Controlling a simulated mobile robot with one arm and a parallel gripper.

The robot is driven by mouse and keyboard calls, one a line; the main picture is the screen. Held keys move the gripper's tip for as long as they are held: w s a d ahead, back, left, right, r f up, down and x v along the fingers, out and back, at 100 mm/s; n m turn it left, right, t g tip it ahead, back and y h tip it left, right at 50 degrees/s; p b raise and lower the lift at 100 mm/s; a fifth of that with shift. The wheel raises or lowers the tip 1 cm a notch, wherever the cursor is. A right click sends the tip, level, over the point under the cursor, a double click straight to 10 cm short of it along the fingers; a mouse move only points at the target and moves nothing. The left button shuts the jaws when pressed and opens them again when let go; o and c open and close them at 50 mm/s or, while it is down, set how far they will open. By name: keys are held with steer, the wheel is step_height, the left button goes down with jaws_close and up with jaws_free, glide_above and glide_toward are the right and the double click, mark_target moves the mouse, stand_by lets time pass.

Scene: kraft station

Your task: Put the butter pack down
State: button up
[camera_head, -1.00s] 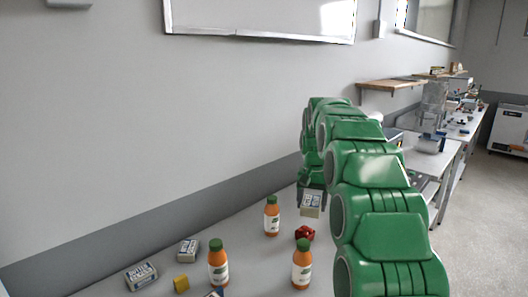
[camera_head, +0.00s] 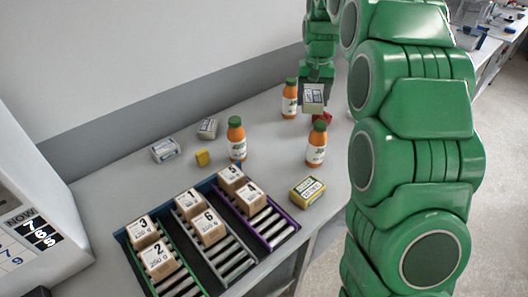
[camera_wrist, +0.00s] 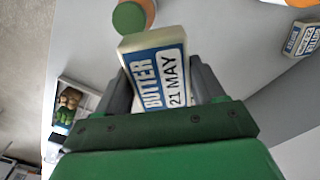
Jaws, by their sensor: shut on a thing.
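My gripper (camera_head: 315,82) is shut on a butter pack (camera_head: 313,98) at the far end of the grey table. In the wrist view the held butter pack (camera_wrist: 158,72) is pale with a blue and white label reading "BUTTER" and "21 MAY", and sits tilted between both fingers of my gripper (camera_wrist: 163,88). In the head view it appears beside an orange bottle (camera_head: 289,101) and overlaps a red object (camera_head: 323,118). I cannot tell whether its underside touches the table.
A yellow-labelled pack (camera_head: 308,192) lies near the front edge. Roller lanes (camera_head: 233,262) hold several numbered boxes. Bare table (camera_head: 268,165) lies between.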

steer(key=s+a+f+n, duration=0.3)
steer(key=s+a+n, duration=0.2)
steer(key=s, duration=0.5)
steer(key=s+a+f+n, duration=0.3)
steer(key=s+a+n, duration=0.15)
steer(key=s, duration=0.55)
glide_above(263, 163)
steer(key=s, duration=0.1)
steer(key=shift+m, duration=0.25)
step_height(263, 163, down, 8)
steer(key=shift+d+f, duration=0.15)
steer(key=shift+w+a+f, duration=0.2)
steer(key=shift+w+f, duration=0.4)
steer(key=shift+f, duration=1.65)
steer(key=o, duration=1.2)
steer(key=shift+f, duration=0.1)
steer(key=shift+o, duration=0.2)
